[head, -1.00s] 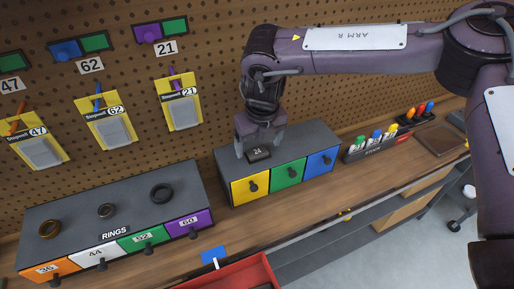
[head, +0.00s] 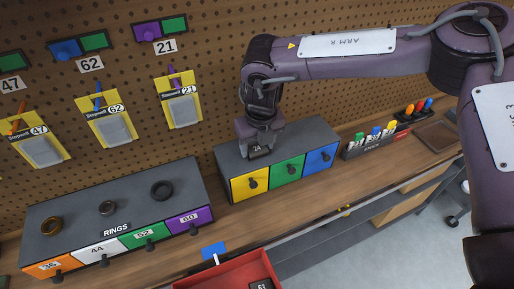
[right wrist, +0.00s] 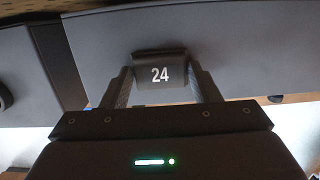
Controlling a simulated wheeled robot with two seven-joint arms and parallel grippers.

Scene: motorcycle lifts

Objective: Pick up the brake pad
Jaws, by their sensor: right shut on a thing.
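The brake pad is a small dark block marked 24. In the head view the brake pad (head: 259,153) is at the top of the grey cabinet with yellow, green and blue drawers, mostly covered by my right gripper (head: 260,148). In the right wrist view the brake pad (right wrist: 160,72) sits between the two fingers of the right gripper (right wrist: 162,85), with its white 24 facing the camera. The right gripper is shut on it from above. I cannot tell whether the pad still touches the cabinet top. My left gripper is not in view.
The grey drawer cabinet (head: 318,135) stands against the pegboard. A rings cabinet (head: 80,190) with several rings on top is at left. A red tray (head: 215,282) is at the front. A marker rack (head: 378,143) stands at right. Yellow packs hang on the pegboard.

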